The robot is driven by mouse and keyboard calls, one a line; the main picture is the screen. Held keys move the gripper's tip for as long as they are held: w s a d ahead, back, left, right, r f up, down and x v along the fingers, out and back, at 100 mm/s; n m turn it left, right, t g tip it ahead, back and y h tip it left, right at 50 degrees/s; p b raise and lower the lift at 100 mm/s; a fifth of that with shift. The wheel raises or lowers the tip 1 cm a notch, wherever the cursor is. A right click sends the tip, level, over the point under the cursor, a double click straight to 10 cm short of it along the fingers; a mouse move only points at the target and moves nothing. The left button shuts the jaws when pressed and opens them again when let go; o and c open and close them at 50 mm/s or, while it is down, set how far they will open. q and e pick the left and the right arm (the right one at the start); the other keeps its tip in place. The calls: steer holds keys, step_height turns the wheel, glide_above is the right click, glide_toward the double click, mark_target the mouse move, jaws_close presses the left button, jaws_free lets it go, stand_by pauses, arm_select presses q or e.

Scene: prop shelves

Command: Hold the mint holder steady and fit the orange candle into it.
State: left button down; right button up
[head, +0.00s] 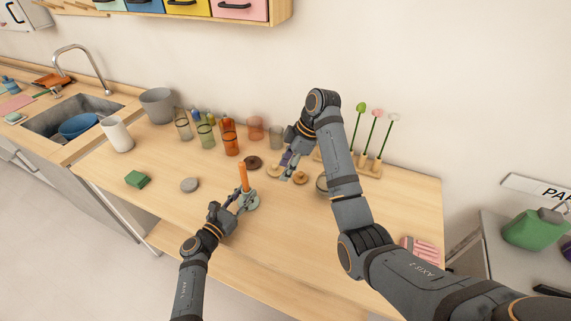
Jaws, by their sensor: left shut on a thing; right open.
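The mint holder (252,204) stands on the wooden table, left of its middle. My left gripper (241,203) is shut on it at its left side. The orange candle (243,176) stands nearly upright, leaning slightly left, with its lower end at the holder's centre. I cannot tell how deep it sits. My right gripper (287,174) is open, to the right of the candle and apart from it, near some small round wooden pieces.
Several glasses (207,136) and a grey pot (158,105) stand at the back. A green block (137,179) and grey disc (189,185) lie left. Flower sticks in a wooden stand (366,162) are at the right. The front left of the table is clear.

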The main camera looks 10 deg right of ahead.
arm_select(q)
steer(key=c, duration=0.9)
jaws_free()
steer(key=shift+a, duration=0.1)
